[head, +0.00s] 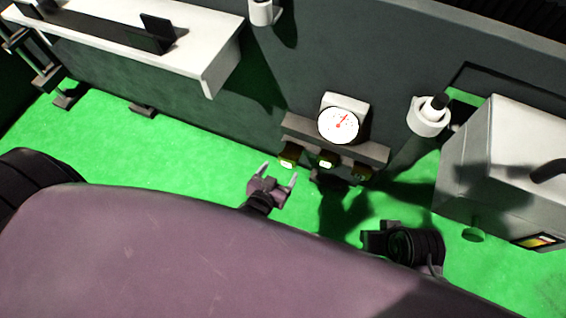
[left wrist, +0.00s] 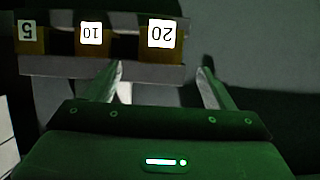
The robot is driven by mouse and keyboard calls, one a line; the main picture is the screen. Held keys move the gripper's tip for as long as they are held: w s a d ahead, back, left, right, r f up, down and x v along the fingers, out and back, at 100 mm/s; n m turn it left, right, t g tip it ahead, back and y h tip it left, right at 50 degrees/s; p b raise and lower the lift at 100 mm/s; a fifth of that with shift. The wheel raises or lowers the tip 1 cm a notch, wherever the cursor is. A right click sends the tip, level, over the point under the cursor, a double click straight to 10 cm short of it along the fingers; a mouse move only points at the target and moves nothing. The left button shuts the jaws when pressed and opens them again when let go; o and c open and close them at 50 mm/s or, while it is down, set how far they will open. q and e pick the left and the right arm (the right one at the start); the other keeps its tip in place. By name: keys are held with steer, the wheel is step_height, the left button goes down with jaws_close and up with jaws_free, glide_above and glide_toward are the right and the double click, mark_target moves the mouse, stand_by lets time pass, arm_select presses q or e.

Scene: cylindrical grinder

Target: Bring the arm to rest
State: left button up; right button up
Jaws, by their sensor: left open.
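My left gripper (head: 278,174) is open in the head view, its two pale fingers spread and pointing toward the block rack on the wall. In the left wrist view the open left gripper (left wrist: 162,74) has nothing between its fingers. The rack with yellow labelled blocks lies beyond the fingertips, and I see no clear contact. My right arm (head: 412,245) shows at the lower right of the head view; its fingers cannot be made out.
A grey rack (head: 372,150) carries a round dial gauge (head: 338,125) and yellow blocks, one marked 20 (left wrist: 162,35). A white shelf (head: 222,62) is at upper left. A white cup-like holder (head: 428,117) and a large grey box (head: 505,155) are right. Green floor is open at left.

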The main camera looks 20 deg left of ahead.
arm_select(q)
steer(key=shift+s+r, duration=0.15)
steer(key=shift+s, duration=0.2)
stand_by(0.3)
